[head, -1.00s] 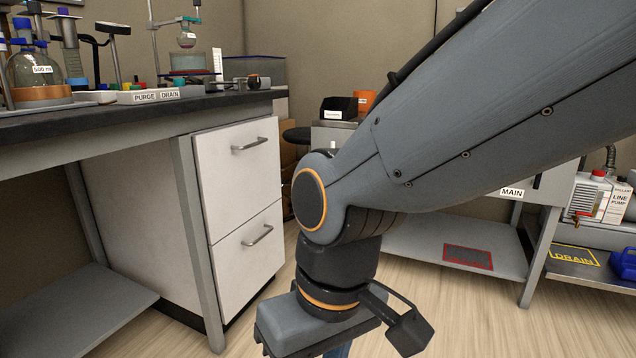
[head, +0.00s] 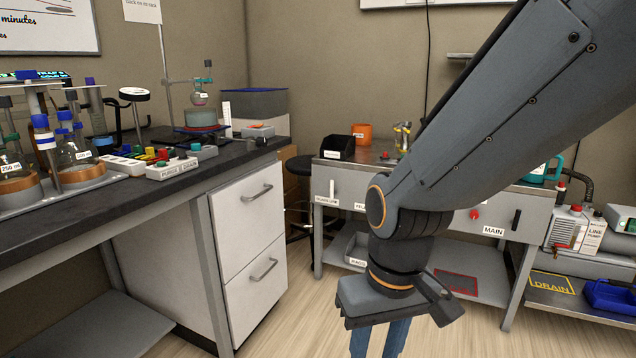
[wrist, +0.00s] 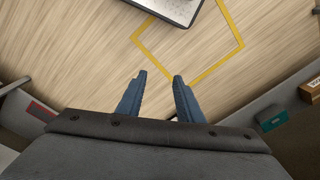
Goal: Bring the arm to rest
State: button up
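My gripper (head: 378,340) hangs at the end of my arm in the head view, pointing down over the wood floor, in front of the grey bench. Its lower ends are cut off by the frame's bottom edge. In the wrist view my gripper (wrist: 160,78) shows two blue fingers set apart, with only bare floor between them. It is open and holds nothing.
A black-topped bench (head: 160,195) with glassware and white drawers (head: 245,230) stands at left. A grey bench (head: 335,187) is behind my arm, with a line pump (head: 575,230) at right. Yellow floor tape (wrist: 240,45) shows in the wrist view.

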jog(key=s+d+r+m+p, duration=0.2)
jog(key=d+r+m+p, duration=0.1)
jog(key=d+r+p, duration=0.8)
notch_tip(320, 180, up, 3)
jog(key=p, duration=0.5)
jog(key=shift+s+h+p, duration=0.2)
jog(key=shift+h+p, duration=0.2)
jog(key=shift+f, duration=0.15)
